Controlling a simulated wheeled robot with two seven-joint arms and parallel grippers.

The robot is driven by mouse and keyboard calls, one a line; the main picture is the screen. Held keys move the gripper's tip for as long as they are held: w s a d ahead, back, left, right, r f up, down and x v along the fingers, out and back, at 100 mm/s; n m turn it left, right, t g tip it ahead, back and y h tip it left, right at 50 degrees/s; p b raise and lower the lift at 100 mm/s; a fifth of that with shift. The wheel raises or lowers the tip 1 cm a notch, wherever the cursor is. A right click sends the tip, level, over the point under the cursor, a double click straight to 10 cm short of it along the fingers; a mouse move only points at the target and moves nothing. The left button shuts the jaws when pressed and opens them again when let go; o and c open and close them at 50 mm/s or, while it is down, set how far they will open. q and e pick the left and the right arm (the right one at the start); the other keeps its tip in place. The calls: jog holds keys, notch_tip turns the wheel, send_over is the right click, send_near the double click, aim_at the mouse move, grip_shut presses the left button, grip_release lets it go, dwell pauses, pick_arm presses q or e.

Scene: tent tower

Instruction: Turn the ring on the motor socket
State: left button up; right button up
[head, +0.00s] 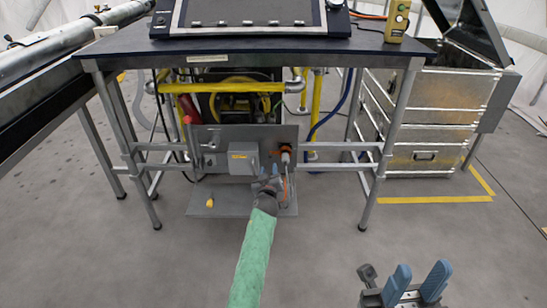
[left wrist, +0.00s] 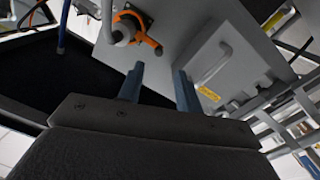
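The motor socket (head: 285,158) is a light grey cylinder on the upright metal panel under the table. Its orange ring (head: 286,149) sits around it against the panel. In the left wrist view the ring (left wrist: 148,40) shows at the top with an arm sticking out, beside the grey socket (left wrist: 122,32). My left gripper (head: 270,172) is just left of and below the socket. Its blue fingers are apart with nothing between them in the left wrist view (left wrist: 157,80), and the ring lies beyond the fingertips. My right gripper (head: 419,278) is open and empty at the lower right.
A grey box (head: 243,158) with a yellow label is on the panel left of the socket. The table (head: 290,46) and its metal legs frame the space. A small yellow object (head: 210,202) lies on the lower plate. Metal cases (head: 430,120) stand at the right.

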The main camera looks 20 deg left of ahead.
aim_at(270, 157)
pick_arm(q)
jog(key=shift+n, duration=0.5)
jog(key=shift+b+x, duration=0.6)
jog(key=shift+x, duration=3.35)
jog(key=shift+d, duration=0.1)
grip_shut()
